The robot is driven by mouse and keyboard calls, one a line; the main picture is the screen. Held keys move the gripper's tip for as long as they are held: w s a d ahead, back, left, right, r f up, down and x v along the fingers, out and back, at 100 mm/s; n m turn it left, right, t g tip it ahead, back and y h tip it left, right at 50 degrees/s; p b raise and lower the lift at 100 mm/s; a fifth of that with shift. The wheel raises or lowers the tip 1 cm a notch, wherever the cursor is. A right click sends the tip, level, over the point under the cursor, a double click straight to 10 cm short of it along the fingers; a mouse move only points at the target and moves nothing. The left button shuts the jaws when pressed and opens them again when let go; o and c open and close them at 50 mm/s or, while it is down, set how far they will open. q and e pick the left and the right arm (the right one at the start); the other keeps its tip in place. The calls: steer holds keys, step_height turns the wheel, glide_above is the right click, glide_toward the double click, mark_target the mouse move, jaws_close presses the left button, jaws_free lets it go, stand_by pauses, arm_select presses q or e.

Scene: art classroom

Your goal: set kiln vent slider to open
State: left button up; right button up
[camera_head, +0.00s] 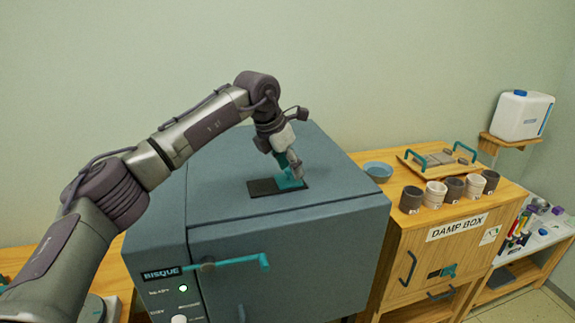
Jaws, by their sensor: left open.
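The kiln (280,240) is a blue-grey box with a teal door handle (236,264) and a BISQUE label on its front. On its top lies the vent, a dark rectangular plate (262,188) with a teal slider (290,184) at its right end. My left gripper (294,176) points down at the slider. Its fingers are open and right at the teal piece; I cannot tell whether they touch it. The gripper hides part of the slider. My right gripper is out of view.
A wooden damp box (420,262) stands right of the kiln, with a blue bowl (378,171), several cups (436,193) and a tray (430,172) on top. A white jug (522,115) sits on a wall shelf. The kiln top around the vent is clear.

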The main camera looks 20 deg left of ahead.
arm_select(q)
steer(key=shift+r, duration=0.1)
steer(key=shift+s+a+r, duration=0.1)
steer(key=shift+a, duration=0.05)
steer(key=shift+a+r, duration=0.15)
steer(key=shift+r, duration=0.15)
steer(key=v, duration=1.1)
steer(key=shift+d, duration=0.3)
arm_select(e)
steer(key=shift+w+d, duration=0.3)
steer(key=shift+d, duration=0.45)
arm_select(q)
steer(key=shift+s, duration=0.1)
